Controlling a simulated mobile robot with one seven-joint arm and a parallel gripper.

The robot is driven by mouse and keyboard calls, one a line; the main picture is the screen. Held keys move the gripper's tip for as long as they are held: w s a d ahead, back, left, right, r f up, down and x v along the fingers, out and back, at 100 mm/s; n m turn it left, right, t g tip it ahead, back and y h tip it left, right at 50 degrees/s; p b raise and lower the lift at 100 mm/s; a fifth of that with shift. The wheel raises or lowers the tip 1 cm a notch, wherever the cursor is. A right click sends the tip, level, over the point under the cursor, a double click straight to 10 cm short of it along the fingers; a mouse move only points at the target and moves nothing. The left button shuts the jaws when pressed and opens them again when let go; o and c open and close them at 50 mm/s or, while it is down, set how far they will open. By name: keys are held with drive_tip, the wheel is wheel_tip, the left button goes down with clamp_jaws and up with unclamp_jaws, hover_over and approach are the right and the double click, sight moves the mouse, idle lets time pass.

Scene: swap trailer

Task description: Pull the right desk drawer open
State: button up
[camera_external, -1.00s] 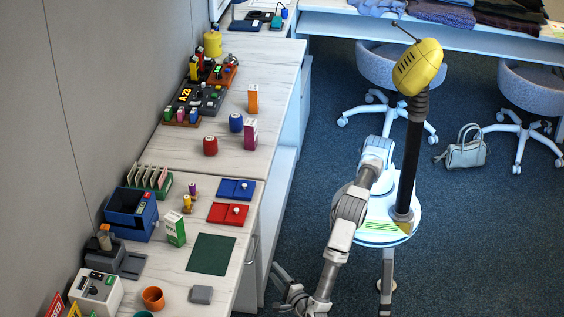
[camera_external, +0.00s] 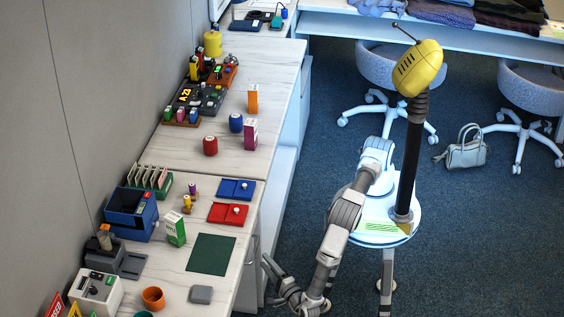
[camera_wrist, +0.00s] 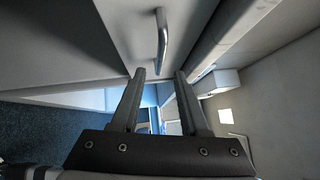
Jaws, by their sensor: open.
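The desk drawer front (camera_wrist: 125,35) is a pale grey panel in the wrist view, with a curved metal bar handle (camera_wrist: 162,42) on it. The handle also shows at the desk's right side in the external view (camera_external: 251,250). The drawer looks shut. My gripper (camera_wrist: 160,73) is open and empty, its two dark fingers pointing toward the panel with the handle just beyond and between the tips. The fingers appear apart from the handle.
The white desk top (camera_external: 215,265) carries a green mat (camera_external: 211,254), a red tray (camera_external: 228,213), a blue tray (camera_external: 236,189) and several small items. A chair (camera_external: 388,68) and a handbag (camera_external: 466,150) stand farther off. The blue carpet (camera_external: 300,200) beside the desk is clear.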

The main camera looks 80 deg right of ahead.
sight(255, 248)
drive_tip(key=x, duration=0.7)
drive_tip(key=shift+w+d+b, duration=0.1)
drive_tip(key=shift+w+b, duration=0.05)
drive_tip(key=shift+b, duration=0.15)
clamp_jaws()
idle(1.0)
